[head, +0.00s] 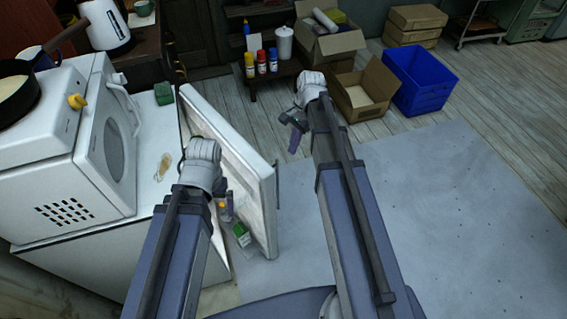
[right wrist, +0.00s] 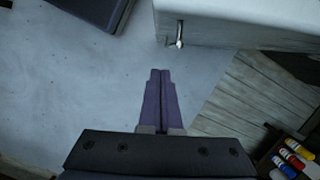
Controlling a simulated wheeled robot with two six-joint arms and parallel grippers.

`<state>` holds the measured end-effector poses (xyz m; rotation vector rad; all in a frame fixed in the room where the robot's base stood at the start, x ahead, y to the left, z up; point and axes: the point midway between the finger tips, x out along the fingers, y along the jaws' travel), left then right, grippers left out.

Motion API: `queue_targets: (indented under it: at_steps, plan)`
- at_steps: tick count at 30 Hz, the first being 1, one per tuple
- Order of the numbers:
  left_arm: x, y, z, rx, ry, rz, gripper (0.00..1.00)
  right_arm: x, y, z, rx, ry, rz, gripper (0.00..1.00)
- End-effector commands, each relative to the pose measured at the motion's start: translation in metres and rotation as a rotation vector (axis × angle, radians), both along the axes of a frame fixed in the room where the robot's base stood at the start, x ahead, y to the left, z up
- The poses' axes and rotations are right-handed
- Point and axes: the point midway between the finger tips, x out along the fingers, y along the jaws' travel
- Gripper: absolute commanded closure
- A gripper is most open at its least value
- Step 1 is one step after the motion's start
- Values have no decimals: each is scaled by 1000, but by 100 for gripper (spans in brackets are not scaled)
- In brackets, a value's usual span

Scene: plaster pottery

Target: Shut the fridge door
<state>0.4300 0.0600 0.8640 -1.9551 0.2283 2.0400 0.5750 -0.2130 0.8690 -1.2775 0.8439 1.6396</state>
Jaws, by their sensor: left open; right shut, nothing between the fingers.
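The white fridge door (head: 262,200) stands open in the head view, swung out from the white fridge (head: 150,185). Its inner side faces left, with a green-and-white carton (head: 241,234) low by it. In the right wrist view, the white panel at the top right, with a small metal handle (right wrist: 179,36), looks like the door. My left gripper (head: 221,190) is at the inner side of the door, open and mostly hidden by its wrist; contact cannot be told. My right gripper (head: 294,142) is to the right of the door, shut and empty; its purple fingers (right wrist: 160,75) point toward the panel, apart from it.
A white microwave (head: 105,140) with a black pan (head: 15,95) stands on the fridge. A low stand with paint bottles (head: 261,62), an open cardboard box (head: 362,92) and a blue crate (head: 417,80) are at the back. The grey floor mat (head: 450,200) at right is clear.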

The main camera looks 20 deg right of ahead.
Motion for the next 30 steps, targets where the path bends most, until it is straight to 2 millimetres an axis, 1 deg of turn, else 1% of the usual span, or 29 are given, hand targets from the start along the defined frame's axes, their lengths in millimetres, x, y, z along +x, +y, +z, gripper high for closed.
queue_targets:
  at_steps: [1, 9, 15, 21, 23, 27, 30]
  plan:
    - [0, 0, -9, 0, 0, 0, 0, -1, 1, -9, 0, 0, 1, 100]
    - [0, 0, -49, 0, 0, 0, 0, -5, 10, -49, -1, -1, 4, 100]
    - [0, 0, -77, 0, 0, -1, 0, -7, 16, -77, -1, -1, 3, 100]
    - [0, 0, -102, 0, 0, -1, 0, -10, 22, -102, -1, -1, 3, 100]
    - [0, 0, -93, 0, 0, -1, 0, -16, 33, -94, -1, -2, 7, 100]
    - [0, 0, -93, 0, 0, -1, 0, -22, 48, -93, -1, -2, 6, 100]
    - [0, 0, -93, 0, 0, -1, 0, -24, 54, -93, -1, -2, 4, 100]
